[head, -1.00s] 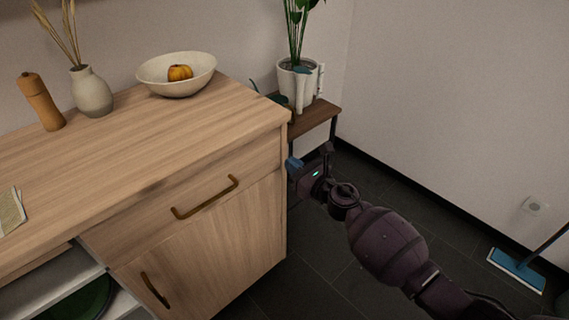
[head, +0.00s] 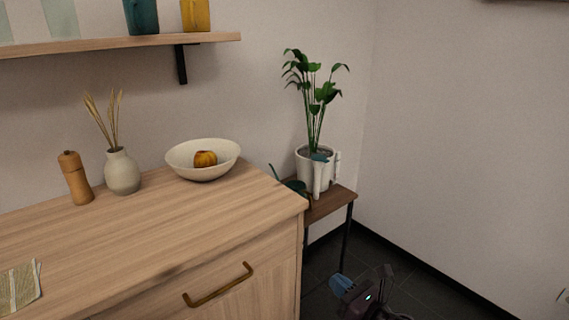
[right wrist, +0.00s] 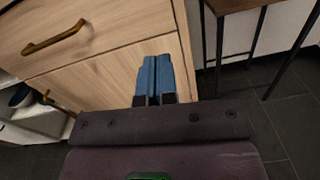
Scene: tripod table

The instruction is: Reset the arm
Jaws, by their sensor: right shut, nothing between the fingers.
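My right gripper (head: 341,284) shows at the bottom of the head view, low beside the right end of the wooden cabinet (head: 150,235). In the right wrist view its blue fingers (right wrist: 154,78) are together with nothing between them, in front of the cabinet door and apart from the drawer handle (right wrist: 54,37). Most of the right arm is below the head view's edge. My left gripper is not in view.
A small side table (head: 333,203) with a potted plant (head: 317,172) stands right of the cabinet. A bowl (head: 203,160), vase (head: 122,172) and pepper mill (head: 75,178) stand on the cabinet top. Above them is a wall shelf (head: 100,45). Dark floor beside the wall is clear.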

